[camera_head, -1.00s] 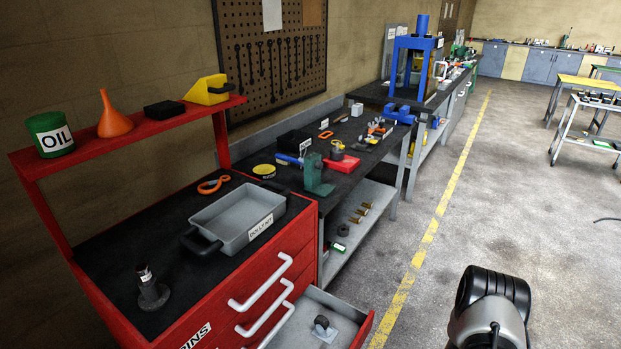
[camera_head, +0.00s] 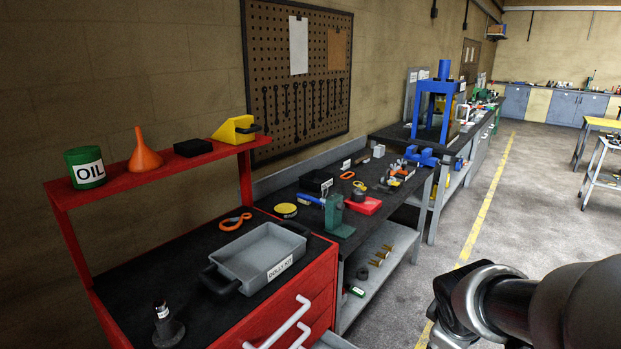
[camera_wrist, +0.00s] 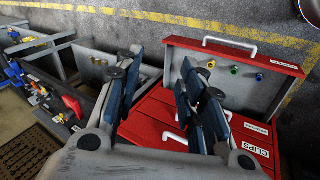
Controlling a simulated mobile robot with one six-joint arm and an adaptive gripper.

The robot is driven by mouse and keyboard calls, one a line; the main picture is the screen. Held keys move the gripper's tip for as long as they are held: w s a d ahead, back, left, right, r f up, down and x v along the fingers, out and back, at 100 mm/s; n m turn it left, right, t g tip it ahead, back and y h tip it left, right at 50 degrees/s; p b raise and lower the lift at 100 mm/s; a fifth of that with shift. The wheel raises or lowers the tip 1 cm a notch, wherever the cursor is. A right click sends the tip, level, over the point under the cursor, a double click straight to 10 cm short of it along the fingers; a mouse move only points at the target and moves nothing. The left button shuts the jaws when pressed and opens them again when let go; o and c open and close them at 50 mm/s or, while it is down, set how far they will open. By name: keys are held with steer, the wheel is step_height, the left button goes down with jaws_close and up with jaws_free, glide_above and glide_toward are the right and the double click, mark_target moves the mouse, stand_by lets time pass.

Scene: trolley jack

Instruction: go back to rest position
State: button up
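My gripper (camera_wrist: 162,90) shows in the wrist view with its two dark blue-grey fingers wide apart and nothing between them. It hangs above the red cabinet, and an open drawer (camera_wrist: 262,92) lies beyond the right finger. My arm reaches in from the lower right of the head view, where the gripper itself is out of frame. In the head view the red cabinet (camera_head: 262,335) stands at the lower left.
A grey tray (camera_head: 262,255) and a dark stand (camera_head: 167,328) are on the cabinet top. A red shelf (camera_head: 130,180) rises behind. A cluttered workbench (camera_head: 400,199) adjoins it. The floor at right, past the yellow line (camera_head: 487,205), is clear near the bench.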

steer(key=s+a+r+m+y, duration=0.1)
steer(key=s+a+r+m, duration=0.2)
steer(key=s, duration=0.6)
steer(key=s+a+r+m+y, duration=0.2)
steer(key=s+a+m, duration=0.3)
steer(key=s+a, duration=0.3)
steer(key=shift+s+a+r, duration=0.3)
steer(key=shift+s+r, duration=0.15)
steer(key=shift+s, duration=0.4)
